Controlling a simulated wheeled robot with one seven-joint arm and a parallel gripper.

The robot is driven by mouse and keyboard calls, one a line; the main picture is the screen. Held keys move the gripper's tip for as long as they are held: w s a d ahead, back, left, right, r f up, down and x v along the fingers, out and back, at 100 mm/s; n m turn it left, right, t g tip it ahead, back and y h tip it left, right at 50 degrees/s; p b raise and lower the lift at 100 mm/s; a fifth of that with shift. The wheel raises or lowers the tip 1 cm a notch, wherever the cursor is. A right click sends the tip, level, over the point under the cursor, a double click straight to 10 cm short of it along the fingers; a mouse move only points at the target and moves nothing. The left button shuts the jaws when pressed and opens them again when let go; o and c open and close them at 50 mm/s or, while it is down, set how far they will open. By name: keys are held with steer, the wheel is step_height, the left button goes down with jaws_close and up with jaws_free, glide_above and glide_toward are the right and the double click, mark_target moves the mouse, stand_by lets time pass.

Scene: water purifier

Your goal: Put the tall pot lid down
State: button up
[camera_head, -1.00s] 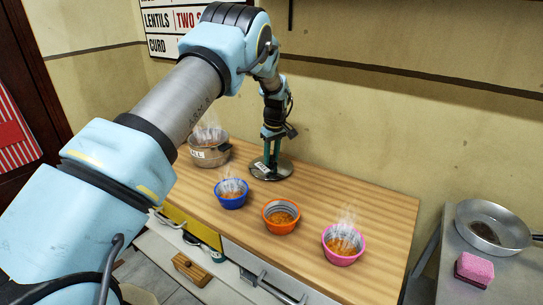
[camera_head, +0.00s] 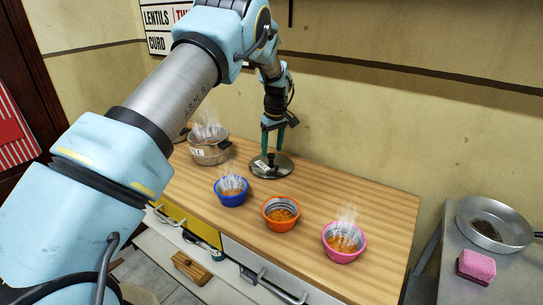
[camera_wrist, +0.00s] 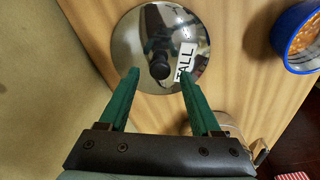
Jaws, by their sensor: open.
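The tall pot lid (camera_head: 284,168) is a round shiny metal disc lying flat on the wooden counter, near the wall. In the wrist view the lid (camera_wrist: 128,52) shows its dark knob and a white label reading "TALL". My gripper (camera_head: 272,143) is above the lid, pointing down. In the wrist view my gripper (camera_wrist: 160,75) has its two green fingers spread wide, one on each side of the knob and apart from it. The steaming metal pot (camera_head: 209,150) with a white label stands left of the lid, its top open.
Blue (camera_head: 231,191), orange (camera_head: 281,214) and pink (camera_head: 343,242) bowls of food stand along the counter's front, with steam over some. A pan (camera_head: 493,226) and a pink sponge (camera_head: 476,267) are on a side table at right. The counter (camera_head: 370,202) is clear at its back right.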

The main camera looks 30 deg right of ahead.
mark_target(273, 164)
step_height(273, 164, up, 9)
steer(key=s+b, duration=0.1)
steer(key=shift+b, duration=0.4)
steer(key=s+a+r+m, duration=0.1)
steer(key=a, duration=1.3)
steer(key=s+a+r, duration=0.1)
steer(key=a+r, duration=0.1)
steer(key=a, duration=1.2)
steer(key=s+a+f+m, duration=0.2)
steer(key=s+a, duration=1.4)
steer(key=a, duration=0.1)
steer(key=shift+f, duration=0.2)
